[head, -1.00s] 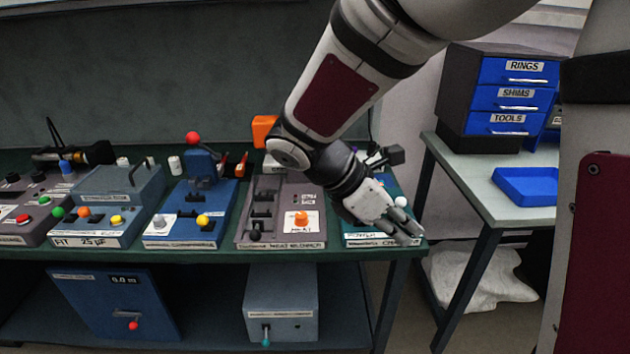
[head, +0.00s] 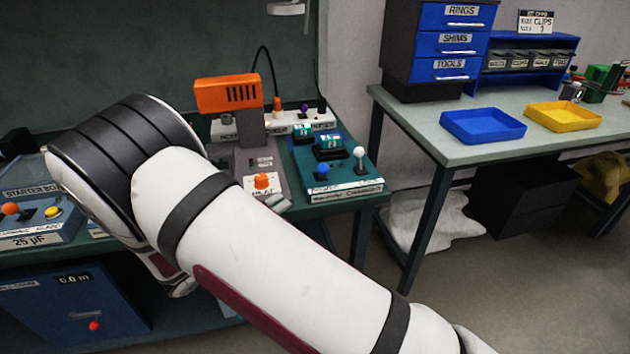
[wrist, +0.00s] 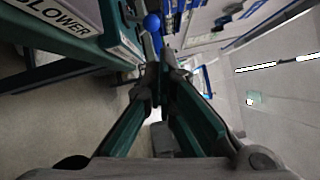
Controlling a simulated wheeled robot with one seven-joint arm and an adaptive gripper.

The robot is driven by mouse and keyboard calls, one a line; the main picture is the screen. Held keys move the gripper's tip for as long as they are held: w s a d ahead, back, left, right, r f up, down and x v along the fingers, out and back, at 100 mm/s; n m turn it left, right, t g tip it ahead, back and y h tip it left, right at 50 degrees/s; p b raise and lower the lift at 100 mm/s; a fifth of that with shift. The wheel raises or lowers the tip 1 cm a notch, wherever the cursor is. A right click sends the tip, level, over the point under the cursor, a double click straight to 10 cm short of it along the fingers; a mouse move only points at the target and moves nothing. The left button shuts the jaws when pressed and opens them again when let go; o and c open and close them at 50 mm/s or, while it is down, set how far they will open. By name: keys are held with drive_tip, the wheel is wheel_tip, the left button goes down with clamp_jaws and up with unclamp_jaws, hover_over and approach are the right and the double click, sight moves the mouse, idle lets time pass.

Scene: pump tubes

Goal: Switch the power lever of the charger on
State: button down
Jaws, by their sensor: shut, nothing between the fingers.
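A teal box (head: 344,190) at the right end of the dark green bench looks like the charger; its front label is too small to read surely. It carries a white-topped upright lever (head: 361,161) at the right and a blue knob (head: 322,172) at the left. I cannot tell which is the power lever. In the wrist view my gripper (wrist: 166,62) is shut and empty, its fingertips together. In the head view my arm hides the gripper.
A grey unit with an orange knob (head: 262,181) stands left of the teal box. An orange block (head: 228,95) and a white power strip (head: 300,128) are behind. A side table with a blue tray (head: 482,126) and a yellow tray (head: 563,116) is at right, across a floor gap.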

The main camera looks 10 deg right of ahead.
sight(320, 171)
drive_tip(key=shift+w+a+f+n+t, duration=0.2)
drive_tip(key=shift+a+f+n+t, duration=0.4)
drive_tip(key=shift+a+f+n, duration=0.25)
drive_tip(key=shift+d, duration=0.15)
drive_tip(key=x, duration=1.4)
